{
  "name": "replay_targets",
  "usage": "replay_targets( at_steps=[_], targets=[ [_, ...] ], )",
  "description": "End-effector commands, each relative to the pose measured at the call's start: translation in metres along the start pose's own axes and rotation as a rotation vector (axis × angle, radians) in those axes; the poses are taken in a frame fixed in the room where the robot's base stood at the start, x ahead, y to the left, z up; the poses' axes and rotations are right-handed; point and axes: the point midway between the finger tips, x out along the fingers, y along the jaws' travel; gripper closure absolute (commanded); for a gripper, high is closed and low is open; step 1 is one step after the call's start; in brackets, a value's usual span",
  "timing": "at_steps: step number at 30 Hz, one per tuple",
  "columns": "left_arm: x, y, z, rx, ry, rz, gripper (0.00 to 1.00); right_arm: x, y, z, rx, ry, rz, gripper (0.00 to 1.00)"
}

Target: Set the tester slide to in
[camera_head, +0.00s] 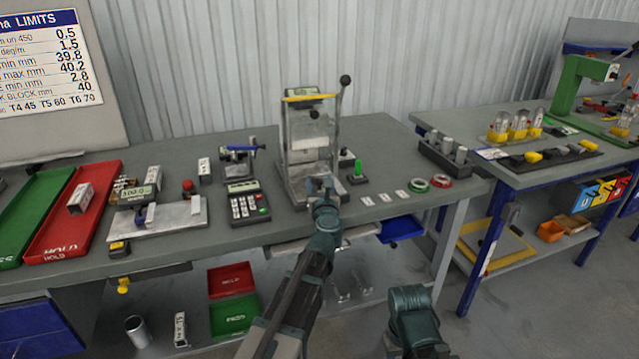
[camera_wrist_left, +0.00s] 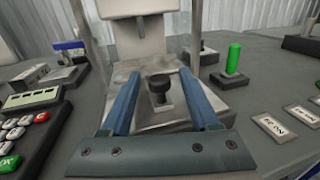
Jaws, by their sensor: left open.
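The tester (camera_head: 309,140) is a grey metal stand with upright posts, a yellow bar across the top and a side lever ending in a black knob. In the left wrist view a dark round knob (camera_wrist_left: 160,84) stands up from the light metal slide plate (camera_wrist_left: 160,118) at the tester's base. My left gripper (camera_head: 322,182) is at the front of the tester. It is open, with one blue finger on each side of the dark knob in the left wrist view (camera_wrist_left: 159,78). I cannot tell whether the fingers touch it. My right gripper is not in view.
A keypad unit (camera_head: 247,203) stands left of the tester, and a green peg on a block (camera_head: 358,172) stands to its right. White label cards (camera_head: 385,197) and tape rings (camera_head: 441,182) lie further right.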

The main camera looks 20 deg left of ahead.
Motion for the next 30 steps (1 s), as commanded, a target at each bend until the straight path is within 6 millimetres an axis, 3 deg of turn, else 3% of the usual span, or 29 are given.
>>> replay_targets(
  at_steps=[7, 17, 30],
  targets=[
    [0.0002, 0.0002, 0.0, 0.0, 0.0, 0.0, 0.4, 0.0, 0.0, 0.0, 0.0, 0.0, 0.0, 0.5],
    [0.0, 0.0001, 0.0, 0.0, 0.0, 0.0, 1.0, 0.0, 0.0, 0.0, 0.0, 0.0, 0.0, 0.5],
    [0.0, 0.0, 0.0, 0.0, 0.0, 0.0, 1.0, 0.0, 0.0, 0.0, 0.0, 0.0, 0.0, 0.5]
  ],
)
